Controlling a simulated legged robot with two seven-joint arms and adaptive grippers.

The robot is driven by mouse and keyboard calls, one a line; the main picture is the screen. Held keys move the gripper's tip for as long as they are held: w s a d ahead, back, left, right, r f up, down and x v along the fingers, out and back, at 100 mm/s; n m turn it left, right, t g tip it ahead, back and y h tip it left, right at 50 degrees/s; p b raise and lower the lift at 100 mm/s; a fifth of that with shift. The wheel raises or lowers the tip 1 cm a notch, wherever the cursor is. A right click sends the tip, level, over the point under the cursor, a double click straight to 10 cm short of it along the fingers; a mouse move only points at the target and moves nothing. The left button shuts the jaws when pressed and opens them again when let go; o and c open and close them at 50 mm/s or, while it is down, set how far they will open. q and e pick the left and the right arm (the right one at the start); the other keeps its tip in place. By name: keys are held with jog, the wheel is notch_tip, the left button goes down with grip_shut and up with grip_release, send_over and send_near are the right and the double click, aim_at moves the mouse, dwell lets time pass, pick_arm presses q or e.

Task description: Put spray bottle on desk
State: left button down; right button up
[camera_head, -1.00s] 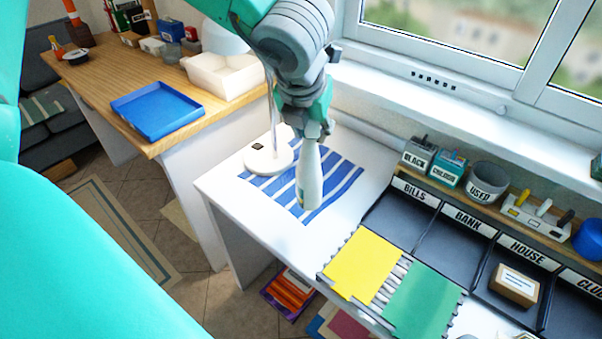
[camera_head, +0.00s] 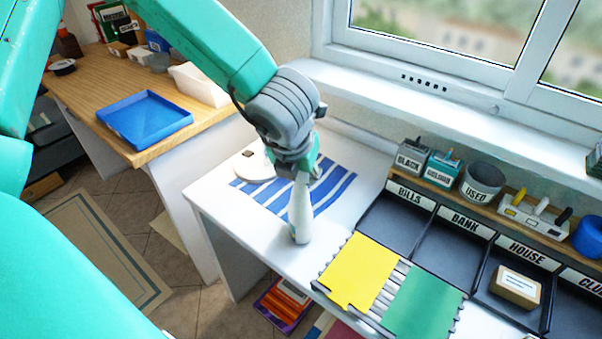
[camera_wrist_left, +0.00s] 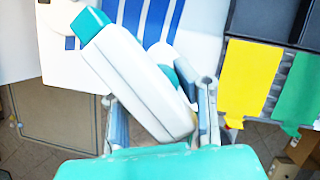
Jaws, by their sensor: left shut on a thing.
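A white spray bottle (camera_head: 301,212) with a teal top hangs below my left gripper (camera_head: 298,166), which is shut on its upper part. In the left wrist view the bottle (camera_wrist_left: 135,75) lies slantwise between the fingers of my left gripper (camera_wrist_left: 155,108). In the head view the bottle is nearly upright over the front part of the white desk (camera_head: 232,228), beside the yellow notebook (camera_head: 357,270). I cannot tell whether its base touches the desk. My right gripper is not in view.
A blue-and-white striped cloth (camera_head: 335,185) and a round white lamp base (camera_head: 253,165) lie behind the bottle. Black labelled trays (camera_head: 447,252) and a green notebook (camera_head: 422,300) fill the right. A wooden table with a blue tray (camera_head: 145,118) stands at left.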

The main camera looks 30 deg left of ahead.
pick_arm(q)
jog(key=shift+f, duration=0.2)
jog(key=shift+s+f+b, duration=0.25)
jog(key=shift+f+b, duration=0.15)
jog(key=shift+b, duration=0.05)
jog(key=c, duration=1.3)
grip_release()
jog(key=shift+o, duration=0.2)
jog(key=shift+w+f, duration=0.15)
jog(key=shift+w, duration=0.05)
jog(key=shift+w+a, duration=0.1)
jog(key=shift+r+p, duration=0.35)
jog(key=shift+r, duration=0.2)
jog(key=p+v, duration=0.3)
jog(key=v, duration=0.9)
jog(key=shift+r, duration=0.3)
